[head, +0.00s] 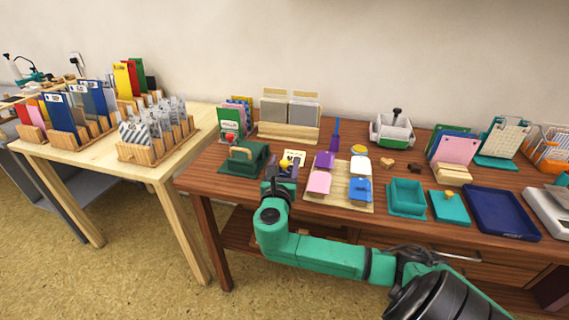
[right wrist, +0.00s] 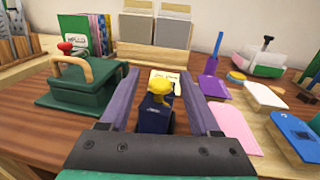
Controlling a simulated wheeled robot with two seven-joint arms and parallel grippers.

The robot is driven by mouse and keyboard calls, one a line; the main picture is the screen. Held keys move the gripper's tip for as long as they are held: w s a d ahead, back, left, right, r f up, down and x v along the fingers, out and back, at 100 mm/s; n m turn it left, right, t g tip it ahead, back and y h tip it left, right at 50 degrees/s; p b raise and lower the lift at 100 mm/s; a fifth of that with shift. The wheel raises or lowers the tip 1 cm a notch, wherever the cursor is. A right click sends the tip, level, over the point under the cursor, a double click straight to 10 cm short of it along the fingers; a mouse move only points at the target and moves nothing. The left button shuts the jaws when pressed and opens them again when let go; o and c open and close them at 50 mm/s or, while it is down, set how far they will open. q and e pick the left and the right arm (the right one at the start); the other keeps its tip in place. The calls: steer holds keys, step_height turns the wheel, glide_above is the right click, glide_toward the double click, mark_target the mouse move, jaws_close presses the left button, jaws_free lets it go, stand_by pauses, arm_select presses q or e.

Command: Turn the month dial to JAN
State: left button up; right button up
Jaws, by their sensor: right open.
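A small dark blue device (right wrist: 153,120) with a yellow knob (right wrist: 162,90) on top stands on the brown desk. No month lettering on it is readable. My right gripper (right wrist: 162,80) is open, with one purple-grey finger on each side of the device and no visible grip on it. In the head view the right gripper (head: 281,178) covers most of the device, and the yellow knob (head: 284,163) shows just beyond it. A pale card with dark print (head: 294,157) lies right behind the device. My left gripper is not in view.
A green box with a wooden handle (head: 243,158) stands close on the left. A wooden board (head: 340,193) with pink, purple and blue pieces lies close on the right. A wooden holder with grey cards (head: 289,133) stands behind. Teal trays (head: 407,197) are farther right.

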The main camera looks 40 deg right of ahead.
steer(key=shift+w+d, duration=0.15)
steer(key=shift+d, duration=0.1)
jaws_close()
